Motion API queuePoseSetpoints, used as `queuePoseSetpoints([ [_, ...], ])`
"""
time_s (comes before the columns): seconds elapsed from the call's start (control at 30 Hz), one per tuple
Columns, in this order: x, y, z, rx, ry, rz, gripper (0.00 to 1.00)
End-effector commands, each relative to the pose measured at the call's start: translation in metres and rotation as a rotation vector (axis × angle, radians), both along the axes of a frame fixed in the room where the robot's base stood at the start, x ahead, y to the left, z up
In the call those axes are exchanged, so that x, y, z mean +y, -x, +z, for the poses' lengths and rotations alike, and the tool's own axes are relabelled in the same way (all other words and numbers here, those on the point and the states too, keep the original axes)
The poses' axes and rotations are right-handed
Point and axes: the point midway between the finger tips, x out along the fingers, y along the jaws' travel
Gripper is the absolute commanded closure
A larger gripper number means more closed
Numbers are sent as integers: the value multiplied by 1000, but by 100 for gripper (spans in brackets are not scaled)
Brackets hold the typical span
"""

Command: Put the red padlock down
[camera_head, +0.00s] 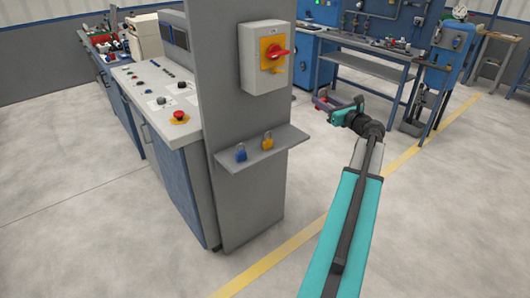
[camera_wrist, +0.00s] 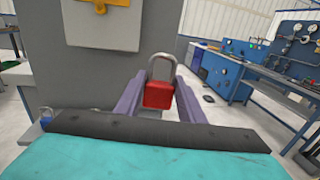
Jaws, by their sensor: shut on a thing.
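The red padlock (camera_wrist: 158,96) is upright between the two purple fingers of my gripper (camera_wrist: 158,84) in the wrist view, with its grey shackle up. The fingers are shut on its sides. In the head view my gripper (camera_head: 322,103) is in the air to the right of the grey panel, apart from the shelf, and the padlock there is too small to make out clearly. The small grey shelf (camera_head: 225,163) on the panel holds a blue padlock (camera_head: 241,154) and a yellow padlock (camera_head: 267,142).
A switch box (camera_head: 252,80) with a red handle is on the panel above the shelf. A control desk (camera_head: 160,105) with a red emergency button stands at left. Blue workbenches (camera_head: 365,65) are behind. The shelf's right part is bare, and the floor at right is open.

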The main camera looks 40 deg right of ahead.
Motion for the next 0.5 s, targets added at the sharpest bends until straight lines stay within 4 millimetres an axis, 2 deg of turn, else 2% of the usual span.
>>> queuePoseSetpoints([
  [0.03, -1, -9, -10, -1, 0, 5, 89],
  [0.5, 11, -72, -50, 0, 0, 55, 89],
])
